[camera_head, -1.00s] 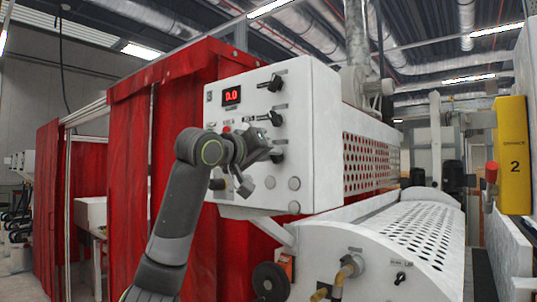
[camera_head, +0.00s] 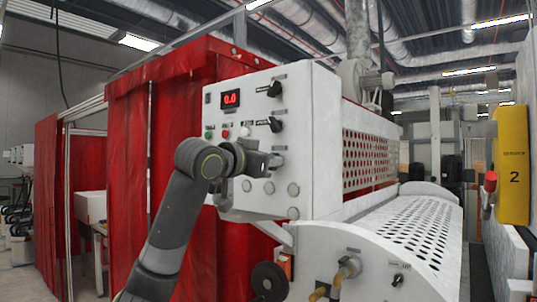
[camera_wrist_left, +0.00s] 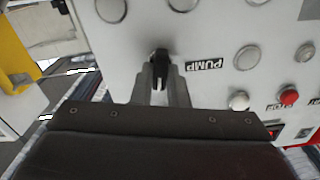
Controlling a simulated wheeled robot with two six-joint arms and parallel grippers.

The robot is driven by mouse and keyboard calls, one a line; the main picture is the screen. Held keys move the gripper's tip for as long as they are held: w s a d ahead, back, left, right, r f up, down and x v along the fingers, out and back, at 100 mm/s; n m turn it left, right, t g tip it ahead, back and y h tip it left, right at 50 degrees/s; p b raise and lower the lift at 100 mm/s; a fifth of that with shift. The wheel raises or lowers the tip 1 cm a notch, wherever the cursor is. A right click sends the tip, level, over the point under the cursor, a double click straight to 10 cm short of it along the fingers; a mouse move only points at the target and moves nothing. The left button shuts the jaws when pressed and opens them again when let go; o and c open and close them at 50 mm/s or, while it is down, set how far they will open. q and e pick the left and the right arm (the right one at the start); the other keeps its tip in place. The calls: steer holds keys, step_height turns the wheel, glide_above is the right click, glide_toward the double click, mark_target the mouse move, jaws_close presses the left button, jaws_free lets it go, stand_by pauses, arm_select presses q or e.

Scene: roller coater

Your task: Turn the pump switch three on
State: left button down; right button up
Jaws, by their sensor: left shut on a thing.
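The white control panel (camera_head: 312,95) carries a column of black rotary switches on its right part. The top switch (camera_head: 274,88) and the middle switch (camera_head: 276,124) are in plain view. My left gripper (camera_head: 272,161) is at the lowest switch of the column and mostly hides it. In the left wrist view the left gripper (camera_wrist_left: 161,80) is shut on a black switch knob (camera_wrist_left: 161,56), with a PUMP label (camera_wrist_left: 204,65) beside it. The exact angle of the held knob is hard to tell. My right gripper is not in view.
A red digital display (camera_head: 231,98) and small green, red and white buttons sit left of the switches. Round grey caps (camera_head: 269,187) line the panel's lower edge. A white perforated cover (camera_head: 415,230) lies below right; red curtains (camera_head: 125,190) hang at left.

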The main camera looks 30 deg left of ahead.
arm_select(q)
steer(key=shift+m+p, duration=0.8)
steer(key=shift+m, duration=0.9)
steer(key=c, duration=1.4)
jaws_free()
steer(key=shift+c, duration=0.2)
steer(key=shift+s, duration=0.15)
steer(key=s+a+b, duration=0.1)
steer(key=s+b, duration=0.7)
steer(key=s, duration=0.9)
steer(key=shift+s+a, duration=0.15)
